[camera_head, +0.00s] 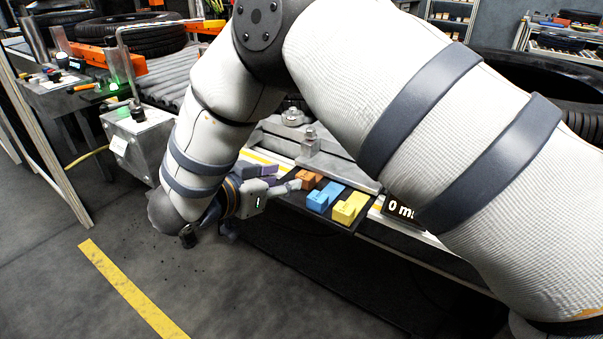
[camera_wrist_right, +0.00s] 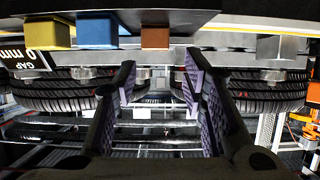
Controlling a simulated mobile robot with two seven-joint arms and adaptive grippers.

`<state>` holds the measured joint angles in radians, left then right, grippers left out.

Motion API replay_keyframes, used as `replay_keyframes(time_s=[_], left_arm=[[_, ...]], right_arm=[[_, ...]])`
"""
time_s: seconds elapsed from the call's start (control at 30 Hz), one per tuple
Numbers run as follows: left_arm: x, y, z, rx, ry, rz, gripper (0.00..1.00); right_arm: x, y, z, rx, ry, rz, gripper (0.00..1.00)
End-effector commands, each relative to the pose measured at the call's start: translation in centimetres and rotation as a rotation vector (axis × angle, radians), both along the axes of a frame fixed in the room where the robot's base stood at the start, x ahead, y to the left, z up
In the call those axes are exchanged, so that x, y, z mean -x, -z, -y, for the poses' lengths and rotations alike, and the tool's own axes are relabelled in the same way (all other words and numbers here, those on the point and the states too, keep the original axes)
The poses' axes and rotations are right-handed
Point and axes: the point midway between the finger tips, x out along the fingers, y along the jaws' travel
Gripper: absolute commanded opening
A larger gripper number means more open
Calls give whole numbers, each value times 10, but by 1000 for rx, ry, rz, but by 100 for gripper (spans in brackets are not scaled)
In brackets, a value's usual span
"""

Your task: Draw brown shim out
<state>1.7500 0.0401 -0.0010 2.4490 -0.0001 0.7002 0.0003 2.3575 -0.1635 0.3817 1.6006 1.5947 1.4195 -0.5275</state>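The brown shim (camera_head: 308,179) sits on the dark strip at the front edge of the conveyor station, left of the blue shim (camera_head: 325,197). In the right wrist view the brown shim (camera_wrist_right: 155,38) shows at the top, in line with the gap between the fingers. My right gripper (camera_head: 288,186) is close beside it in the head view. The right wrist view shows the right gripper (camera_wrist_right: 159,76) open, with purple inner pads and nothing between the fingers. My left gripper is not in view.
A yellow shim (camera_head: 349,208) sits right of the blue one. A gap display (camera_head: 400,209) stands beyond it. Tyres (camera_head: 130,35) and rollers lie at the back left.

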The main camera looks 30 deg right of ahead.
Motion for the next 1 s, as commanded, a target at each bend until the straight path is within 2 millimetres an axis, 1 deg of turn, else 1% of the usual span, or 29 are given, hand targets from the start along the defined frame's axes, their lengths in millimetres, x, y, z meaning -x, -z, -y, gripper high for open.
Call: replay_keyframes(time_s=[0.03,0.1,0.2,0.3,0.43,0.63,0.67,0.7,0.77,0.8,0.83,1.0], left_arm=[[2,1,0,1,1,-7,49],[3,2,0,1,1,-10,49],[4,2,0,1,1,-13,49],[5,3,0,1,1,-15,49],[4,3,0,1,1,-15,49],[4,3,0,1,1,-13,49],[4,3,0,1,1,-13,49],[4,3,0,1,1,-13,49],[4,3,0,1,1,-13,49],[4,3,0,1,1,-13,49],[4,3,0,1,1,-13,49],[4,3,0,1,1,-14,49]], right_arm=[[-3,7,12,-1,5,-5,38],[-9,14,27,0,4,-4,38],[-17,22,45,0,3,-3,38],[-22,27,57,0,1,-2,38],[-25,29,63,-1,0,0,38],[-26,29,64,-1,-1,0,38],[-26,29,64,-1,0,0,36],[-26,29,63,-1,0,0,27],[-26,29,64,-1,0,0,13],[-25,29,64,-1,0,0,4],[-25,29,64,-1,0,0,0],[-25,29,62,-1,0,-1,0]])
